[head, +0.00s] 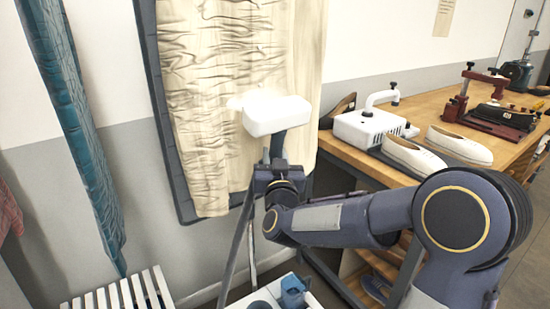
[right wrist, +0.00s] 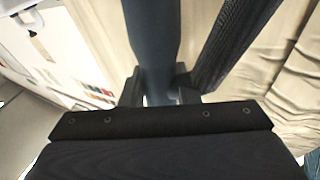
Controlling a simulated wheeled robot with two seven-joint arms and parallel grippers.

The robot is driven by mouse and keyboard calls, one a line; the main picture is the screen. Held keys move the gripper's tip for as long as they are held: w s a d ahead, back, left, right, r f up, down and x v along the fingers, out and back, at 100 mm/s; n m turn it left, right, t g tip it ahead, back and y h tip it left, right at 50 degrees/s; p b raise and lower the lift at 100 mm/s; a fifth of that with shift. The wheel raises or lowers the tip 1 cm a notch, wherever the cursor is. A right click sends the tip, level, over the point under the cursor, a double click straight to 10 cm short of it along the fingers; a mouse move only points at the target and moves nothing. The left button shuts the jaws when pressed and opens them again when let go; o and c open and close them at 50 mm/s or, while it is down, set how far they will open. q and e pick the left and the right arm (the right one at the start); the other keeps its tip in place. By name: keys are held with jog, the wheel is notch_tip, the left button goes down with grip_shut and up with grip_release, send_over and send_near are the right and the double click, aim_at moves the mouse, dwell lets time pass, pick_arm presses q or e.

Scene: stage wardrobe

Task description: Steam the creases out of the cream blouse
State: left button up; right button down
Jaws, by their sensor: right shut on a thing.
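The cream blouse (head: 235,60) hangs flat against a dark-framed board in the head view. Its left and middle parts show many creases, while the strip at its right edge looks smoother. My right gripper (head: 277,163) is shut on the handle of the steamer head (head: 277,114), which is white and held up in front of the blouse's lower right part. A faint white puff shows at its left end. In the right wrist view the dark blue handle (right wrist: 152,45) stands between the fingers, with a ribbed dark hose (right wrist: 235,40) beside it. My left gripper is out of view.
A wooden workbench (head: 353,153) at the right carries a white machine (head: 368,128), pale shoes (head: 413,156) and a red press (head: 495,117). A teal garment (head: 75,130) hangs at the left above a white slatted stand (head: 125,294). My right arm spans the lower right.

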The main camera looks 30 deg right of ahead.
aim_at(276, 144)
jog(key=shift+r, duration=0.2)
jog(key=shift+r+p, duration=1.8)
jog(key=shift+r, duration=0.55)
jog(key=shift+r+p, duration=1.8)
jog(key=shift+r, duration=0.6)
jog(key=shift+r, duration=0.1)
jog(key=shift+r+p, duration=1)
jog(key=shift+r, duration=0.1)
notch_tip(276, 144, up, 17)
jog(key=p, duration=1.3)
jog(key=shift+p, duration=0.3)
jog(key=shift+f, duration=0.15)
